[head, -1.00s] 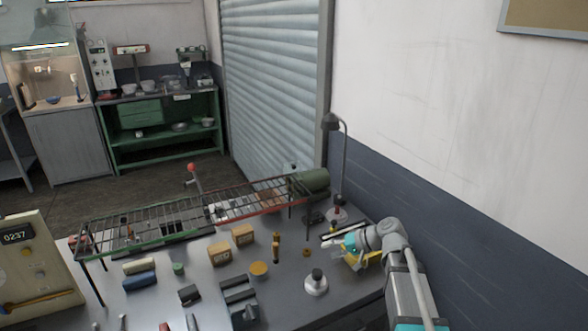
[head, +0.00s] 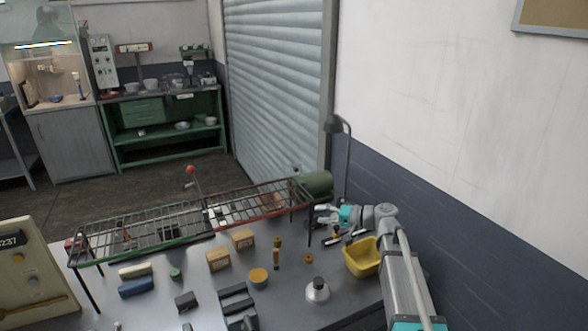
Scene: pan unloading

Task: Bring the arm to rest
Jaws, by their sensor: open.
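My arm reaches in from the lower right over the right side of the metal table (head: 345,297). My gripper (head: 321,214) is open and points left, near the right end of the wire rack (head: 215,213). I see nothing between its fingers, though they are small here. A yellow bin (head: 362,257) sits on the table below my wrist, partly hidden by my arm. No pan can be made out clearly.
A white-and-grey weight (head: 318,290), a yellow round tin (head: 258,278) and two cardboard boxes (head: 218,260) stand on the table. A desk lamp (head: 340,126) rises behind my gripper, near the wall. A green cylinder (head: 313,184) lies by the rack's right end.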

